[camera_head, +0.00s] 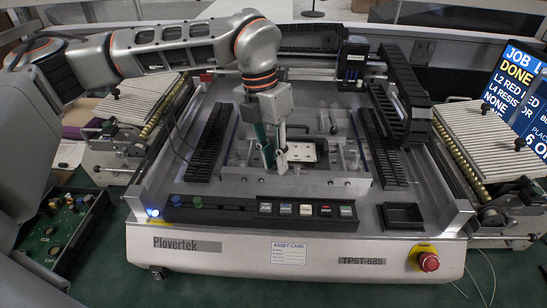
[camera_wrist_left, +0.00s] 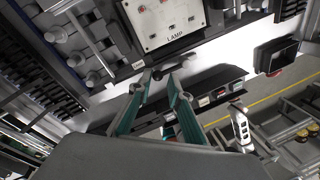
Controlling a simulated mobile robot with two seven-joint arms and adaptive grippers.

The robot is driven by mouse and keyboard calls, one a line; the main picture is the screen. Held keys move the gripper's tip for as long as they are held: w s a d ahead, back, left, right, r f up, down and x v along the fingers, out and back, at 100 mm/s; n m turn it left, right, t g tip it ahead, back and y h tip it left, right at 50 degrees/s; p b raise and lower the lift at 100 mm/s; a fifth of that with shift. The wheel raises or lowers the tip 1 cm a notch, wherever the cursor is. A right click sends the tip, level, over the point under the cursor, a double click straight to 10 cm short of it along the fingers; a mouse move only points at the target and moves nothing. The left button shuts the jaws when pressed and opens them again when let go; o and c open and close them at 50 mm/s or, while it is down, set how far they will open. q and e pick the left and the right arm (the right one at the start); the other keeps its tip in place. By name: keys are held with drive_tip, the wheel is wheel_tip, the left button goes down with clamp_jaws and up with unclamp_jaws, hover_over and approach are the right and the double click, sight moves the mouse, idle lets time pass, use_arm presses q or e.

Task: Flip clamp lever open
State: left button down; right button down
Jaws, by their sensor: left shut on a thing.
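My left gripper (camera_head: 276,160) reaches down from above to the front left of the white board in the machine's middle. In the left wrist view its green-sided fingers (camera_wrist_left: 160,84) close around the dark clamp lever (camera_wrist_left: 157,71), just below the white board. The lever is small and mostly hidden by the fingers, so its exact angle cannot be told. The white board (camera_head: 303,151) lies flat in the clamp area; in the left wrist view the board (camera_wrist_left: 165,20) shows the word LAMP. My right gripper is not in view.
Black slotted racks (camera_head: 209,143) flank the work area. A button panel (camera_head: 259,209) runs along the front, with a small black tray (camera_head: 402,216) at right. A red stop button (camera_head: 428,262) is on the front face. A gantry (camera_head: 403,95) stands at back right.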

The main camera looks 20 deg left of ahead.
use_arm(q)
drive_tip(key=shift+w+d+r, duration=0.1)
drive_tip(key=shift+w+r, duration=0.05)
drive_tip(key=shift+w, duration=0.1)
drive_tip(key=c, duration=1.9)
unclamp_jaws()
drive_tip(key=shift+o, duration=0.4)
drive_tip(key=shift+d, duration=0.15)
drive_tip(key=shift+s, duration=0.1)
wheel_tip(320, 180, up, 12)
drive_tip(key=a, duration=0.2)
drive_tip(key=shift+w+a+f, duration=0.15)
drive_tip(key=shift+w+f, duration=0.1)
drive_tip(key=shift+w, duration=0.15)
